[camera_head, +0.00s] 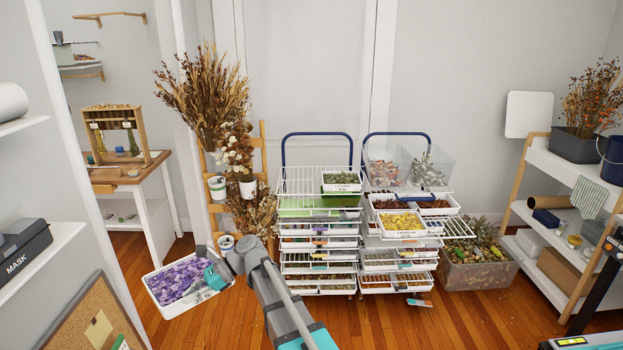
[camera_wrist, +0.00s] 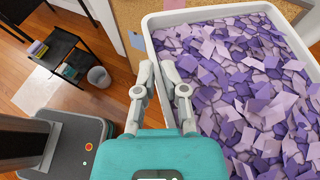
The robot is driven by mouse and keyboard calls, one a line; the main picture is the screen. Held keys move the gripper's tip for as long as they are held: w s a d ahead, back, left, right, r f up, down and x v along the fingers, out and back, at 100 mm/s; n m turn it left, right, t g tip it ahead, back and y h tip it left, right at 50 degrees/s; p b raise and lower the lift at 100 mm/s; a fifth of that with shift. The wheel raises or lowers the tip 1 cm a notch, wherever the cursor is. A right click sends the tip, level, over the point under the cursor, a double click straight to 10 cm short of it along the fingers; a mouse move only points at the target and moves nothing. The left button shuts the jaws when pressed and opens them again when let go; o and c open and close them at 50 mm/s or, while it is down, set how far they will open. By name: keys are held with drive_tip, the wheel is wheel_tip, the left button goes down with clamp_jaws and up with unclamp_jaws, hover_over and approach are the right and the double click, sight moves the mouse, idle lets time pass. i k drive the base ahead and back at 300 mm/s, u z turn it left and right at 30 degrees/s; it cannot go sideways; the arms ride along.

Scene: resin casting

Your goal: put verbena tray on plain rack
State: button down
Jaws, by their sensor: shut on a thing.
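The verbena tray is a white tray (camera_head: 178,310) full of purple and lilac petals, at the lower left of the head view. It also fills the right side of the wrist view (camera_wrist: 212,11). My gripper (camera_head: 213,278) is shut on the tray's near right rim; its fingers (camera_wrist: 157,68) meet at that rim in the wrist view. The tray looks raised and slightly tilted. Two white wire racks with blue handles stand in the middle, a left rack (camera_head: 292,180) and a right rack (camera_head: 430,262). I cannot tell which is the plain one.
The left rack's top holds a small tray of green leaves (camera_head: 341,181) at its right, with bare wire at its left. Clear bins (camera_head: 430,165) stand on the right rack. A wooden ladder with dried flowers (camera_head: 203,100) stands behind the tray. Floor is open before the racks.

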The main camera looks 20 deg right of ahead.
sight(297, 186)
drive_tip(key=u, duration=0.05)
drive_tip(key=i, duration=2.5)
drive_tip(key=z, duration=1.75)
